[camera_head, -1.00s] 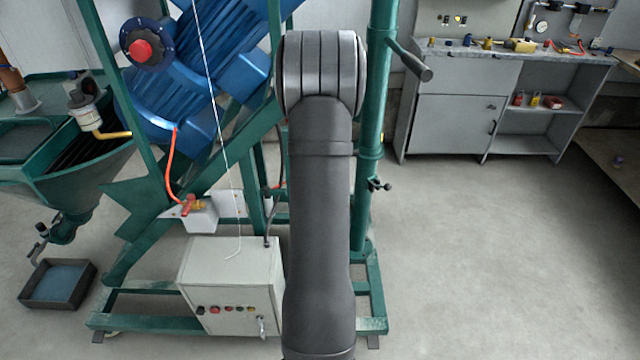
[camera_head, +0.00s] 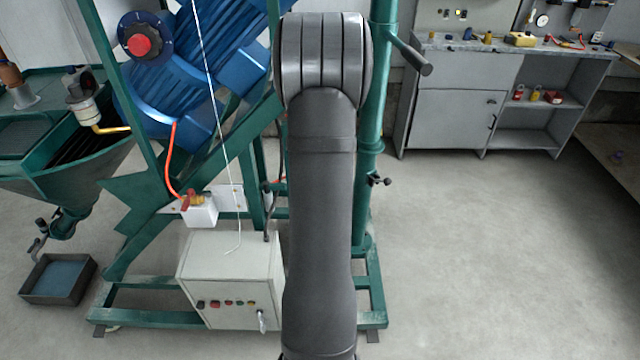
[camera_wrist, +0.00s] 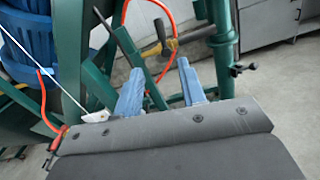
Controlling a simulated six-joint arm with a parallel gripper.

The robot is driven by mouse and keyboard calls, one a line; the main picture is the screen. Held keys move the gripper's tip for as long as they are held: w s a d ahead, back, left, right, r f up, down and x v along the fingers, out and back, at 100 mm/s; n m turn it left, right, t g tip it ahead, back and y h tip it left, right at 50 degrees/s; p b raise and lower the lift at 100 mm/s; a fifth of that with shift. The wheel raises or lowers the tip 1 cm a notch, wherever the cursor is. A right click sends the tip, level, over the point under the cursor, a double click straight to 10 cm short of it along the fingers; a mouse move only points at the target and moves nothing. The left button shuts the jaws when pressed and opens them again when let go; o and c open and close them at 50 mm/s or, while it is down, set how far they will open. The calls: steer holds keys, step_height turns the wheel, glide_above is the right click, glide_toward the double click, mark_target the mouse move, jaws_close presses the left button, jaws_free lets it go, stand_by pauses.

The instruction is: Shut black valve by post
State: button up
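The black valve (camera_head: 378,180) is a small dark fitting sticking out to the right of the green post (camera_head: 372,130), partway up. In the wrist view the black valve (camera_wrist: 243,68) shows to the right of the post, with its handle pointing sideways. My gripper (camera_wrist: 158,74) has two blue fingers spread apart with nothing between them. The valve lies to the right of and beyond the fingers, clear of them. In the head view my arm hides the gripper.
A red hose and a yellow-ended fitting (camera_wrist: 160,45) lie beyond the fingers. A white control box (camera_head: 232,283) stands left of my arm. A blue motor (camera_head: 190,85) and green frame fill the left. Open floor lies right of the post, before a grey workbench (camera_head: 460,120).

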steer(key=shift+w+m, duration=0.25)
steer(key=shift+m, duration=0.15)
steer(key=c, duration=0.7)
steer(key=w+m, duration=0.1)
steer(key=m, duration=0.1)
steer(key=w+m+y, duration=0.1)
steer(key=m, duration=0.1)
steer(key=w+m+y, duration=0.1)
steer(key=m, duration=0.1)
steer(key=shift+w+d+r+t, duration=0.1)
steer(key=shift+d+r+t, duration=0.15)
steer(key=shift+r+t, duration=0.1)
steer(key=w+d+m+g+y, duration=0.1)
steer(key=w+d+m+y, duration=0.25)
steer(key=m, duration=0.75)
steer(key=w+d+m+y, duration=0.3)
steer(key=w+m+y, duration=0.1)
steer(key=m, duration=0.7)
steer(key=d+f+m+g+y, duration=0.3)
steer(key=d+m, duration=0.5)
steer(key=m, duration=0.8)
steer(key=w+a+r+g, duration=0.1)
steer(key=w+a+r, duration=0.1)
steer(key=w+a, duration=0.4)
steer(key=shift+w+a+y, duration=0.4)
steer(key=shift+a+y, duration=0.05)
steer(key=shift+a, duration=2.1)
